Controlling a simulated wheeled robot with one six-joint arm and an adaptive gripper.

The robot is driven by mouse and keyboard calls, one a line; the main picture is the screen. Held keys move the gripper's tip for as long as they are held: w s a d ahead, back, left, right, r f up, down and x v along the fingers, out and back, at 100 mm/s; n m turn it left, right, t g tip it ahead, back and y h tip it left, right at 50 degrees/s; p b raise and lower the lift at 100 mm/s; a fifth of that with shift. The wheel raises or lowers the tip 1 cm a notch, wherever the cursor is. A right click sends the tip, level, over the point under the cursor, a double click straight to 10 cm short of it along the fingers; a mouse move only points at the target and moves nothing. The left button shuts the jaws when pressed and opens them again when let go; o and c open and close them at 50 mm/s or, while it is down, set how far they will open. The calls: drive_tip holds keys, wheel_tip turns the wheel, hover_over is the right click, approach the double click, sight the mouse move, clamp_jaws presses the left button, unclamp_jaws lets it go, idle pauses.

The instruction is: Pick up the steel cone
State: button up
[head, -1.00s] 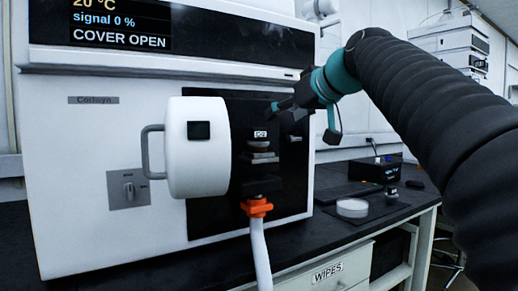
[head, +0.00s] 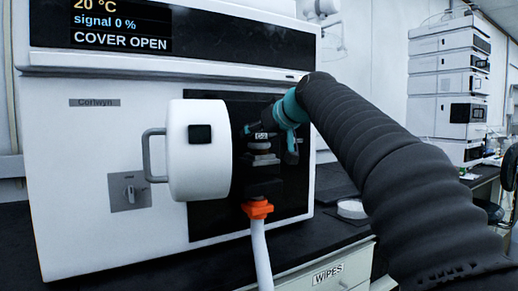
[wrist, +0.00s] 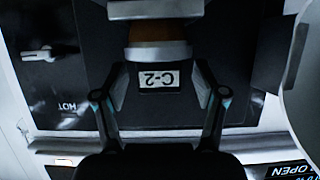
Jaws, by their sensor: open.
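A round grey metal piece with a brownish band, which I take to be the steel cone, shows in the head view (head: 259,147). It sits on a grey block in the dark recess of the white instrument, below a C-2 label. Its grey rim also shows in the wrist view (wrist: 157,52), just past my fingertips; a conical shape is not clear. My gripper (head: 256,129) is open just above it. In the wrist view my fingers (wrist: 160,72) stand on either side of the label (wrist: 158,79), with nothing held between them.
The instrument's round white cover (head: 197,165) stands open just left of the recess. An orange fitting (head: 257,209) with a white hose hangs below. A white round dish (head: 351,209) lies on the dark bench at right, partly hidden by my arm.

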drive_tip(key=c, duration=1.3)
clamp_jaws()
drive_tip(key=shift+r, duration=0.15)
